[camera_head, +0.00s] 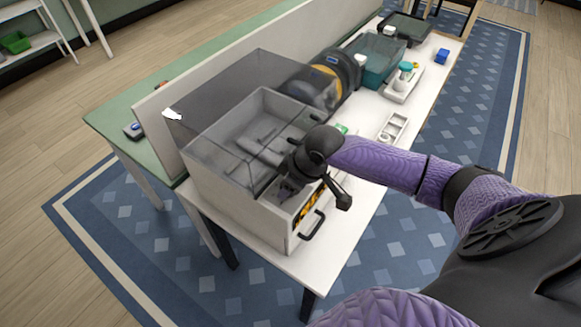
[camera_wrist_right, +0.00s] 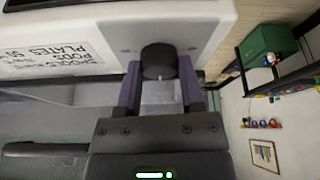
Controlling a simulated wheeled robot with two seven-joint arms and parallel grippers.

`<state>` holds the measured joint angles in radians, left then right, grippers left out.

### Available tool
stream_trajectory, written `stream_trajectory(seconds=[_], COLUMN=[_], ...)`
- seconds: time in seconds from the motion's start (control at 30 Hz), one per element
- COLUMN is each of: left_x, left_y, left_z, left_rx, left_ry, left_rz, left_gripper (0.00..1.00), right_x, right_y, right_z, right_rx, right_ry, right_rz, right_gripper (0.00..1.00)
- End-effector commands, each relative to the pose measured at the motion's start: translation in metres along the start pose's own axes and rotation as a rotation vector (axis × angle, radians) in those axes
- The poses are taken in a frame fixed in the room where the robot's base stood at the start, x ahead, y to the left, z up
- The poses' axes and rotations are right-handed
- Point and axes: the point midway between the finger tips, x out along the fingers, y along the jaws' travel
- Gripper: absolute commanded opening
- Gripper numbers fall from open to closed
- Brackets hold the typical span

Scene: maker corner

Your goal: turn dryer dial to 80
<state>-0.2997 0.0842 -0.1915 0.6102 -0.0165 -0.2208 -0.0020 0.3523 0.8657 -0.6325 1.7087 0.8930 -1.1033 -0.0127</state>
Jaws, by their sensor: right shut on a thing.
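The dryer looks to be the white box with a clear lid (camera_head: 215,165), at the near end of the white table. Its dial (camera_wrist_right: 158,60) is a black round knob on a white panel in the right wrist view. My right gripper (camera_wrist_right: 160,82) has its purple fingers on either side of the knob, shut on it. In the head view my right gripper (camera_head: 290,186) is at the dryer's front right, and the arm hides the dial. The dial's pointer and scale cannot be read. My left gripper is not in view.
A handwritten label (camera_wrist_right: 62,55) beside the dial mentions spools, pods and plates. A black handle (camera_head: 312,226) sticks out of the dryer's front. Behind are a dark spool (camera_head: 345,68), a teal bin (camera_head: 376,60) and small white trays (camera_head: 393,127). The table's near right is clear.

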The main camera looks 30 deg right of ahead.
Motion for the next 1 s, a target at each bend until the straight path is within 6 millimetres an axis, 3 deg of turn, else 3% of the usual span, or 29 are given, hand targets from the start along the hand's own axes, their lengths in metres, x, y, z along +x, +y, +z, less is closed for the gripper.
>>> stream_trajectory(seconds=[0.03, 0.4, 0.7, 1.0], left_x=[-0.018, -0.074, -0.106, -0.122], left_y=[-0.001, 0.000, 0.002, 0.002], left_z=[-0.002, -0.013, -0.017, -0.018], left_rx=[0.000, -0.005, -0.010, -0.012], left_ry=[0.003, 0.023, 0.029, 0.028], left_rz=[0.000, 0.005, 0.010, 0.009], left_gripper=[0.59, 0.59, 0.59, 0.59], right_x=[-0.008, -0.006, -0.003, -0.001], right_y=[-0.002, -0.003, -0.004, -0.004], right_z=[-0.004, -0.004, -0.003, -0.003], right_rx=[0.038, 0.364, 0.628, 0.878], right_ry=[0.001, 0.001, 0.001, 0.001], right_rz=[0.012, 0.146, 0.256, 0.359], right_gripper=[0.00, 0.00, 0.00, 0.00])
